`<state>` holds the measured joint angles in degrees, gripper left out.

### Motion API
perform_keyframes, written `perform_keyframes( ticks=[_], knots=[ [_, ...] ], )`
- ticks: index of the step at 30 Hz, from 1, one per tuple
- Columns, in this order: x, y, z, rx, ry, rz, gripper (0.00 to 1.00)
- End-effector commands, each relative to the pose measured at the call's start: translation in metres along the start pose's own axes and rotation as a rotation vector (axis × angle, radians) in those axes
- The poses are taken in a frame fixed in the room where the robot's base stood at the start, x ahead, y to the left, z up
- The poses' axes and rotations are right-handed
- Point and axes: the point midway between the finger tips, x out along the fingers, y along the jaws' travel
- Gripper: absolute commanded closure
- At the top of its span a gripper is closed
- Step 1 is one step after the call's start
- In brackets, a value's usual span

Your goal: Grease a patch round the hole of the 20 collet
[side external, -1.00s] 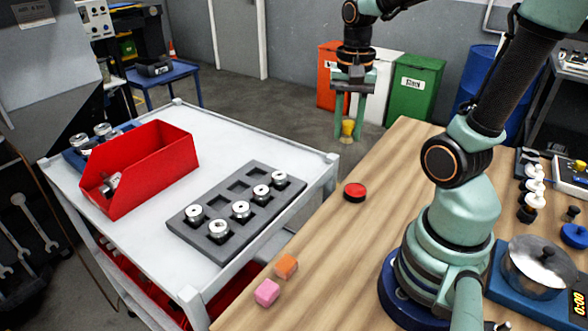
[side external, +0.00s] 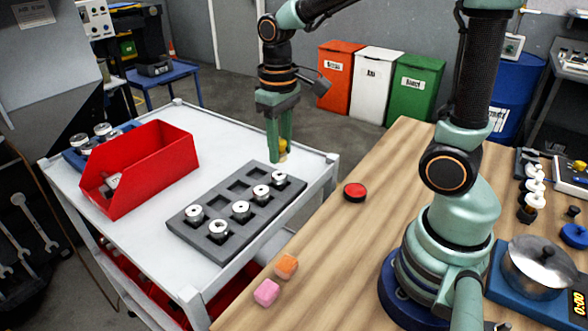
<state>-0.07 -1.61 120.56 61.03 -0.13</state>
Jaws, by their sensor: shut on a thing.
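A dark grey rack (side external: 182,234) lies on the white cart and holds several silver ring-shaped collets with dark centre holes. One collet (side external: 279,177) sits at the rack's right end and another (side external: 261,193) beside it. A third (side external: 240,209) sits in the middle. The size marks are too small to read, so I cannot tell which is the 20 collet. My gripper (side external: 281,158) points down over the rack's far right end, close to the right-end collet. It is shut on a small yellow thing (side external: 283,146), partly hidden by the fingers; its lower end is hard to make out.
A red open bin (side external: 150,175) stands on the cart (side external: 225,135) left of the rack, with a blue tray (side external: 74,157) behind it. Some rack pockets are empty.

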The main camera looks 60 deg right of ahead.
Motion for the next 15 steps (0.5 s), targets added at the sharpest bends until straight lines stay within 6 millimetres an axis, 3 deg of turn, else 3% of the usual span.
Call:
perform_keyframes(
  ticks=[11,15],
  knots=[
    [0.0,0.001,0.0,0.004,0.0,0.0,1.0],
    [0.004,0.01,0.002,0.038,-0.002,0.0,1.0]
  ],
)
